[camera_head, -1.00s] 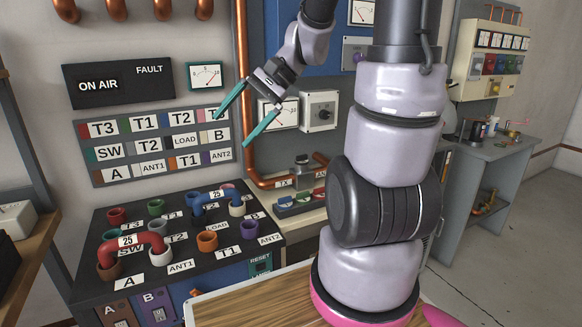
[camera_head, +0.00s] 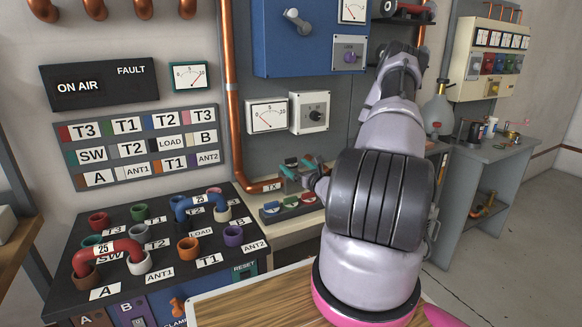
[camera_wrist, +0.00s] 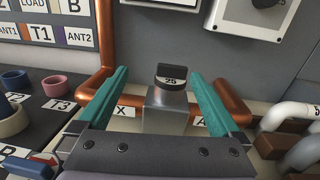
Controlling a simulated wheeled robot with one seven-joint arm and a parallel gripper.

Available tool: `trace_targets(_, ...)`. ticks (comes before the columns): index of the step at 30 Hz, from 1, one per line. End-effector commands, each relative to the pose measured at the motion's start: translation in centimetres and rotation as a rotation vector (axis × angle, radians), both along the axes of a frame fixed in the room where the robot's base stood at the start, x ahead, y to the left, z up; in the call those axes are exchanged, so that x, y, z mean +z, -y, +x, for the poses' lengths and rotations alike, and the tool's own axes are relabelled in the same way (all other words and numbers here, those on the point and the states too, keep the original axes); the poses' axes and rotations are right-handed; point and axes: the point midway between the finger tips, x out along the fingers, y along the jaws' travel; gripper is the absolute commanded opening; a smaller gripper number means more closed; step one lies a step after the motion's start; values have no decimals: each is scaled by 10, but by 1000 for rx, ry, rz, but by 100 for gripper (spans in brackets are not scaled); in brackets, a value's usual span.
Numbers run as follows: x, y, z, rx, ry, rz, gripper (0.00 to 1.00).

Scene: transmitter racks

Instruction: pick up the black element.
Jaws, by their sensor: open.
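The black element (camera_wrist: 172,76) is a small black piece marked 25. It sits upright on top of a grey metal block (camera_wrist: 166,108) in the wrist view. My gripper (camera_wrist: 159,76) is open, its two teal fingers pointing toward the block, one on each side of it in the picture. The element appears between the fingertips, with nothing gripped; I cannot tell the exact depth gap. In the head view my gripper (camera_head: 300,164) is low over the bench by the copper pipe, and the element cannot be made out there.
Copper pipe (camera_wrist: 104,48) runs left of and behind the block. A patch panel (camera_head: 150,230) with coloured sockets and red and blue U-links stands to the left. A knob box (camera_head: 309,112) and a meter (camera_head: 266,116) are on the wall above. White pipe ends (camera_wrist: 293,116) are at right.

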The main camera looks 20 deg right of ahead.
Motion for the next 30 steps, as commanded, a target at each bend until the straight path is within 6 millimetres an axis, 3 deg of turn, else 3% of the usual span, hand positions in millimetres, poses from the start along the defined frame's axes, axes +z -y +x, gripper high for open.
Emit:
trace_targets(3, -17, 12, -1, -63, -23, 21, 100)
trace_targets(6, -20, 14, 10, -76, -27, 21, 100)
trace_targets(12, -19, 13, 41, -75, -26, 22, 100)
trace_targets(30, -21, 13, 103, -73, -27, 24, 100)
